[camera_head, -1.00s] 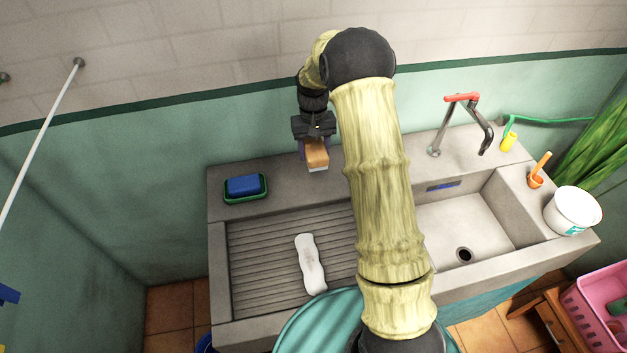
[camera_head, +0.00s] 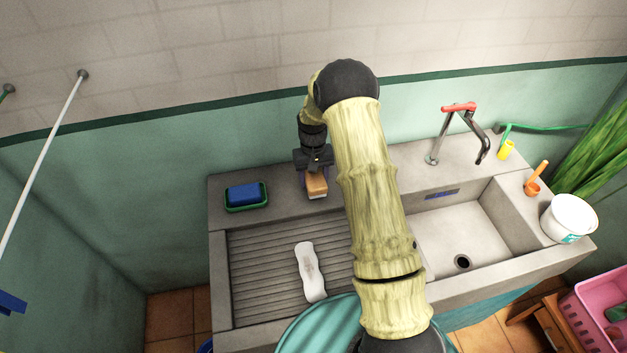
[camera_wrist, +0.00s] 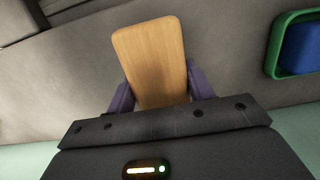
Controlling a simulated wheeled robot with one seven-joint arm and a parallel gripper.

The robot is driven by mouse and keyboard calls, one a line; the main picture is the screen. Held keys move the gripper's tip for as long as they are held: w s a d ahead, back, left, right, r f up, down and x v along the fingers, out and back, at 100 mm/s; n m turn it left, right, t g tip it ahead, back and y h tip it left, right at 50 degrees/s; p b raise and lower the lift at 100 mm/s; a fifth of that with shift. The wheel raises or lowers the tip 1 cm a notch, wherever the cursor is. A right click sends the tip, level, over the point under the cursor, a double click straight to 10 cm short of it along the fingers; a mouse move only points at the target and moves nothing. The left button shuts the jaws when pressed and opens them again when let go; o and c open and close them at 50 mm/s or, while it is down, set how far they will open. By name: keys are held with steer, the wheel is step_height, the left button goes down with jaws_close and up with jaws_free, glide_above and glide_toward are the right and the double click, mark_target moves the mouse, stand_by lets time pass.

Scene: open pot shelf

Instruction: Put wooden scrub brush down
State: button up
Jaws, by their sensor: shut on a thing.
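The wooden scrub brush (camera_head: 316,185) is a tan wooden block with a pale underside, over the back ledge of the grey stone sink (camera_head: 290,204). My gripper (camera_head: 314,172) is shut on it from above. In the wrist view the brush (camera_wrist: 152,60) shows its flat wooden top between the purple fingers of my gripper (camera_wrist: 158,88). The brush is at or very near the ledge surface; I cannot tell whether it touches. Its bristles are mostly hidden.
A blue sponge (camera_head: 243,194) in a green dish (camera_head: 262,203) sits left on the ledge. A white stained cloth (camera_head: 311,272) lies on the ribbed drainboard (camera_head: 258,262). A faucet (camera_head: 459,125) and white bucket (camera_head: 568,218) stand right. The back wall is close behind.

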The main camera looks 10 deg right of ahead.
steer(key=shift+f, duration=0.95)
steer(key=shift+f, duration=0.2)
steer(key=o, duration=1)
steer(key=r, duration=0.4)
steer(key=w+r+b, duration=0.1)
steer(key=r, duration=0.3)
steer(key=r+b, duration=0.1)
steer(key=r, duration=0.2)
steer(key=shift+w+r, duration=0.2)
steer(key=shift+r, duration=0.45)
